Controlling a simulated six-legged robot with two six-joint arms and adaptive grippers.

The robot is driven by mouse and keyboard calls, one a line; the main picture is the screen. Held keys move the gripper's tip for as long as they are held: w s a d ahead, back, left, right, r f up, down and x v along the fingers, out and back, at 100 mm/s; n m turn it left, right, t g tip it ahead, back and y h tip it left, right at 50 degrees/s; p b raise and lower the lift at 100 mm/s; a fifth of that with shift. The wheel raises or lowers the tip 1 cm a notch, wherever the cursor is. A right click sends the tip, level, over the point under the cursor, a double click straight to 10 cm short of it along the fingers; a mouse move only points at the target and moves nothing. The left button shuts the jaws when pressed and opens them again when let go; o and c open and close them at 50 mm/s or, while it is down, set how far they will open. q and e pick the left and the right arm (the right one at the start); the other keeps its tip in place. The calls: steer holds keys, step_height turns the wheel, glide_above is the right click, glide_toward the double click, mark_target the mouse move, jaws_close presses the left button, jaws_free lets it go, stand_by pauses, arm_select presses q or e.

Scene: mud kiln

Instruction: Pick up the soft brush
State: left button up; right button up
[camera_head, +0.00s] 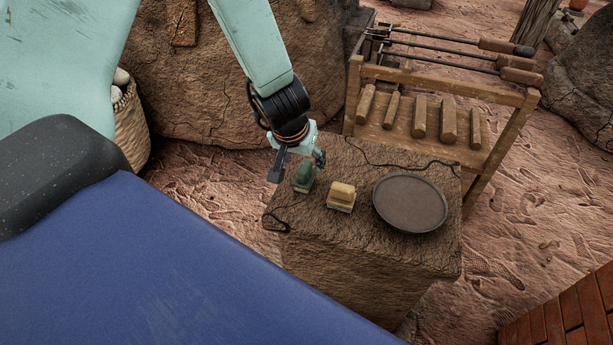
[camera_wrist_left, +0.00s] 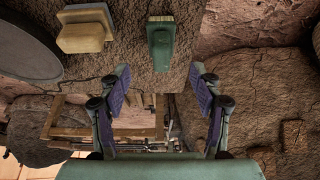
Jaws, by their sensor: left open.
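Two small block-shaped brushes lie on the stone block. One has a green top (camera_head: 304,176); the other has a tan, wood-coloured top (camera_head: 342,193) and lies to its right. I cannot tell from the pictures which is the soft one. My left gripper (camera_head: 298,166) is open and empty, just above and behind the green brush. In the left wrist view, the green brush (camera_wrist_left: 161,42) lies beyond the gap between the open fingers (camera_wrist_left: 161,82), apart from them. The tan brush (camera_wrist_left: 84,28) is off to the left there. My right gripper does not show.
The stone block (camera_head: 350,255) also bears a round dark plate (camera_head: 410,203) to the right of the brushes and a thin dark cord (camera_head: 400,165). A wooden rack (camera_head: 440,85) with rods and wooden pieces stands behind. A basket (camera_head: 131,125) stands at the left.

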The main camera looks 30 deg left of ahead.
mark_target(303, 169)
arm_select(q)
steer(key=shift+w+a+f, duration=0.1)
steer(key=shift+a+f, duration=0.05)
steer(key=shift+f, duration=0.3)
steer(key=shift+b+x, duration=0.95)
steer(key=shift+x, duration=0.2)
steer(key=shift+f+b, duration=0.6)
steer(key=b+x, duration=0.2)
steer(key=x, duration=0.1)
steer(key=shift+w+f+b, duration=0.1)
steer(key=shift+f+b, duration=0.3)
steer(key=shift+r, duration=0.15)
steer(key=shift+c, duration=0.5)
jaws_close()
